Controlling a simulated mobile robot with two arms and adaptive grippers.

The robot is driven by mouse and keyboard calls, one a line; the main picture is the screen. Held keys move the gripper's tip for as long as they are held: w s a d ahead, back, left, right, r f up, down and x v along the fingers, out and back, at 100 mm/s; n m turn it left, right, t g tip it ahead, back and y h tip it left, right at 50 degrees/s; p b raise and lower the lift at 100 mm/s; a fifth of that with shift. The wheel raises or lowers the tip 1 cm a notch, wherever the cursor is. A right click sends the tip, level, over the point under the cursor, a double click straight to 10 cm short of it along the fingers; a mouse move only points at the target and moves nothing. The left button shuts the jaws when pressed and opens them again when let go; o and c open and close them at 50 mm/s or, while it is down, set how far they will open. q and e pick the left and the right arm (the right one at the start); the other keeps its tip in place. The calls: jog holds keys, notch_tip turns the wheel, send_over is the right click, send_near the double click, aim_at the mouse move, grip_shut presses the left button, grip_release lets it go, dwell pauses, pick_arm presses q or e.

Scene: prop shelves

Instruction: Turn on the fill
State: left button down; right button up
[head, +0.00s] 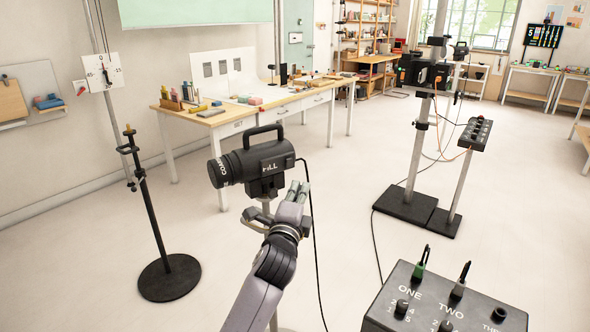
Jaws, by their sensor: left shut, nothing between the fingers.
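The fill lamp (258,162) is a black cylinder-shaped light with a top handle and white "FILL" lettering on its side. It stands on a grey stand, its front end pointing left. My left gripper (299,188) is shut and empty, close to the lower right of the lamp's rear end. I cannot tell whether it touches the housing. A black control box (445,300) at the lower right is marked "ONE" and "TWO", with a third label cut off. It has knobs, and plugs stand in its top. I cannot see whether the lamp is lit. My right gripper is out of view.
A stand with a round black base (170,278) is at the left. A long worktable (262,100) with small items stands behind the lamp. A black device on a post (425,76) and a smaller panel (475,134) stand at right. Cables cross the floor.

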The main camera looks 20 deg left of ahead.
aim_at(289, 163)
pick_arm(q)
jog(key=w+a+r+p, duration=0.1)
jog(key=w+a, duration=0.2)
jog(key=w, duration=0.4)
jog(key=shift+w+a+p, duration=0.15)
jog(key=shift+a+p, duration=0.1)
jog(key=shift+p, duration=0.1)
jog(key=shift+r, duration=0.1)
jog(key=p, duration=0.2)
jog(key=r+p, duration=0.1)
jog(key=n+g+p, duration=0.1)
jog(key=p, duration=0.1)
jog(key=shift+w+a+r+p, duration=0.3)
jog(key=shift+r, duration=0.1)
jog(key=shift+f+b, duration=0.55)
jog(key=shift+s, duration=0.1)
